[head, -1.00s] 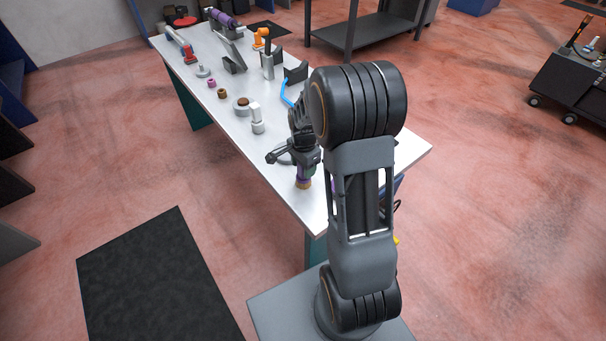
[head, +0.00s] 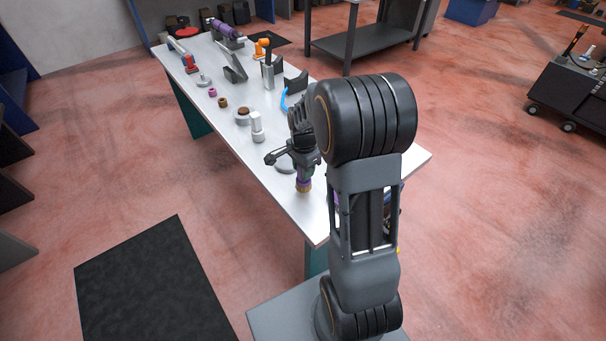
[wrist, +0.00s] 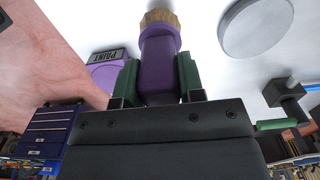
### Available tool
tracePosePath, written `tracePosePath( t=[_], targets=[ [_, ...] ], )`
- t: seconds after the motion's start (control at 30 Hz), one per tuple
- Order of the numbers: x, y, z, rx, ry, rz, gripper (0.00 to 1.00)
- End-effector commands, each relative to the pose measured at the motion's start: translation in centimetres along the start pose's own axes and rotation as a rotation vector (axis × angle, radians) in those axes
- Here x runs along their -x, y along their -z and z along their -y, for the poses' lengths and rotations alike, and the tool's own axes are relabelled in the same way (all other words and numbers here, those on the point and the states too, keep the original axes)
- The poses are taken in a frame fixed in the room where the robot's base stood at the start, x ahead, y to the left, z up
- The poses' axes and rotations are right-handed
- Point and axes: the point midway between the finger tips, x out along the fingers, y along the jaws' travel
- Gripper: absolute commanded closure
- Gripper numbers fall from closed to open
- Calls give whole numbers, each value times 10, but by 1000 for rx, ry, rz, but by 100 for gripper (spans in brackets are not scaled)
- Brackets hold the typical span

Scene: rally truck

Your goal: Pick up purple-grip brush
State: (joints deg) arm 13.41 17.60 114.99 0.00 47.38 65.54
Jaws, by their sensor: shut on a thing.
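The purple-grip brush (wrist: 160,62) is between the two green finger pads of my gripper (wrist: 158,85) in the wrist view, its tan bristles pointing away from the palm. In the head view the brush (head: 304,184) hangs bristles down below my gripper (head: 304,168), near the front part of the white table (head: 308,215). The fingers are shut on its purple grip. Whether the bristle tips touch the tabletop cannot be told. My arm hides part of the table to the right.
A white-grey bottle-like part (head: 257,127) and several small parts stand farther back. A dark cart (head: 575,88) is at right.

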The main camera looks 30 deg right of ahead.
Motion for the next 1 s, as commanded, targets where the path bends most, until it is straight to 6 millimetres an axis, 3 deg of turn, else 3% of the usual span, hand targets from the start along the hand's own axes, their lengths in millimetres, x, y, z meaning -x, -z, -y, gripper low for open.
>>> tracePosePath(
  t=[0.3, 0.6, 0.8, 1.0],
  targets=[
    [64, 14, -52, -4, 5, -3, 88],
    [88, 30, -109, -4, 2, -2, 88],
    [97, 34, -128, -2, 1, -1, 88],
    [100, 36, -135, -1, 0, 0, 88]
  ],
)
